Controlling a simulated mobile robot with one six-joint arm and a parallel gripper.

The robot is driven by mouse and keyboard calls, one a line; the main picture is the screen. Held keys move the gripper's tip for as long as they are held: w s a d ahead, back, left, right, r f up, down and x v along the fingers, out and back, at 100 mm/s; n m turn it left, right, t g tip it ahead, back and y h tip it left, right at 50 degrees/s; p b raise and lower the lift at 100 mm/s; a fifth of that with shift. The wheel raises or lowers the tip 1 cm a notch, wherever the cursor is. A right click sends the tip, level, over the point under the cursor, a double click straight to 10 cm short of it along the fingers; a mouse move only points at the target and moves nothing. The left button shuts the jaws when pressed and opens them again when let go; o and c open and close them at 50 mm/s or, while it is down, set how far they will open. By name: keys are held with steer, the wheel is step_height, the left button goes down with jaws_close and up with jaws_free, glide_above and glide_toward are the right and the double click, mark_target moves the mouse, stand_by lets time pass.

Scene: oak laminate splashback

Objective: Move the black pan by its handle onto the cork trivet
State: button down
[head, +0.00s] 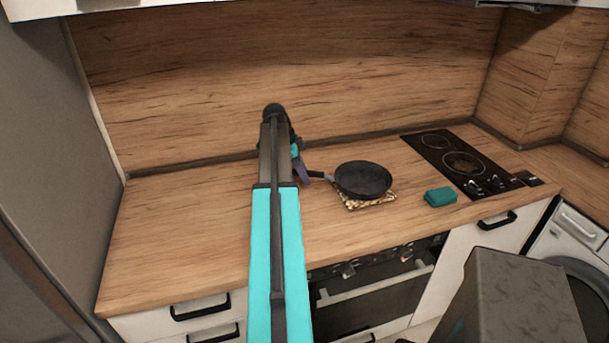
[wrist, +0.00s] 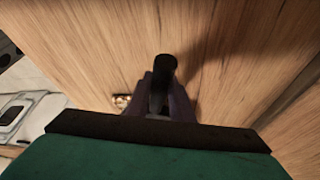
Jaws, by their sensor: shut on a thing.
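The black pan (head: 363,178) is round and sits level over the cork trivet (head: 368,203), whose front edge shows below it. I cannot tell whether the pan rests on the trivet or hangs just above it. The pan's handle (head: 319,175) points left to my gripper (head: 302,173), which is partly hidden behind my arm. In the wrist view my gripper (wrist: 161,98) is shut on the dark handle (wrist: 163,68), whose end sticks out between the purple fingers. A small patch of the trivet (wrist: 121,101) shows left of the fingers; the pan's body is hidden there.
A teal sponge-like block (head: 440,197) lies right of the trivet. The black hob (head: 462,160) with two rings is farther right. The wooden splashback (head: 390,70) stands behind. The counter is clear left of my arm. An oven (head: 375,292) is below the front edge.

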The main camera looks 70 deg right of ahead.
steer(key=shift+f, duration=0.25)
stand_by(0.6)
steer(key=c, duration=1.5)
jaws_free()
steer(key=shift+f, duration=0.1)
steer(key=shift+w, duration=0.1)
steer(key=shift+w+a+r, duration=0.35)
steer(key=shift+w+a, duration=0.3)
steer(key=shift+w, duration=0.7)
steer(key=shift+w+a+r, duration=0.35)
steer(key=shift+w+a, duration=0.25)
steer(key=shift+w, duration=0.7)
steer(key=shift+w+a+r, duration=0.35)
steer(key=shift+w+a, duration=0.3)
steer(key=shift+w, duration=0.7)
steer(key=shift+r, duration=0.15)
step_height(320, 180, up, 8)
steer(key=p, duration=0.3)
steer(key=shift+p, duration=0.3)
steer(key=shift+s+f, duration=0.1)
steer(key=shift+f, duration=0.1)
